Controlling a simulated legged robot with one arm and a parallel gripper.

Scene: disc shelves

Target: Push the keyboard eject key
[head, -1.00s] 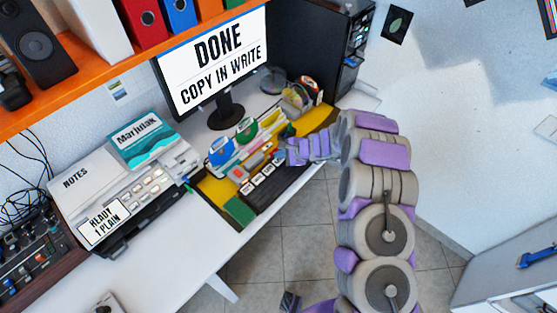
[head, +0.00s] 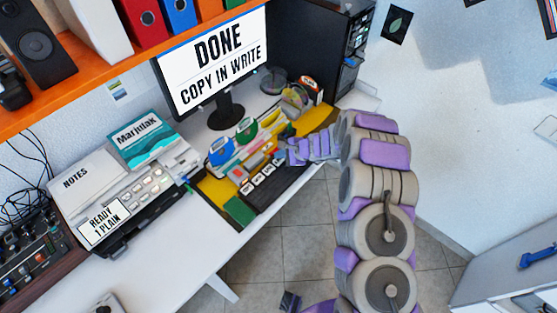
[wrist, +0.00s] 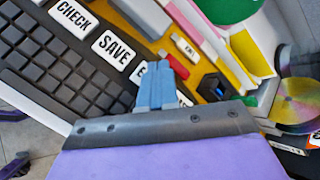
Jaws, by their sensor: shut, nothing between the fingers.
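The dark keyboard (head: 284,187) lies on the yellow mat on the desk, with large white labelled keys along its far edge. In the wrist view the keyboard (wrist: 62,72) shows a CHECK key (wrist: 72,16), a SAVE key (wrist: 116,48) and a third white key (wrist: 139,71) starting with "E". The rest of that third label is hidden behind my fingers. My gripper (wrist: 156,72) is shut and empty, its blue fingertips at that third key; I cannot tell whether they touch it. In the head view my gripper (head: 281,156) is over the keyboard's right part.
The monitor (head: 213,62) reads "DONE COPY IN WRITE". Disc holders and stationery crowd the mat (head: 213,188) behind the keyboard. In the wrist view a dark blue object (wrist: 213,86) stands right of my fingers. Open floor (head: 285,250) lies in front of the desk.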

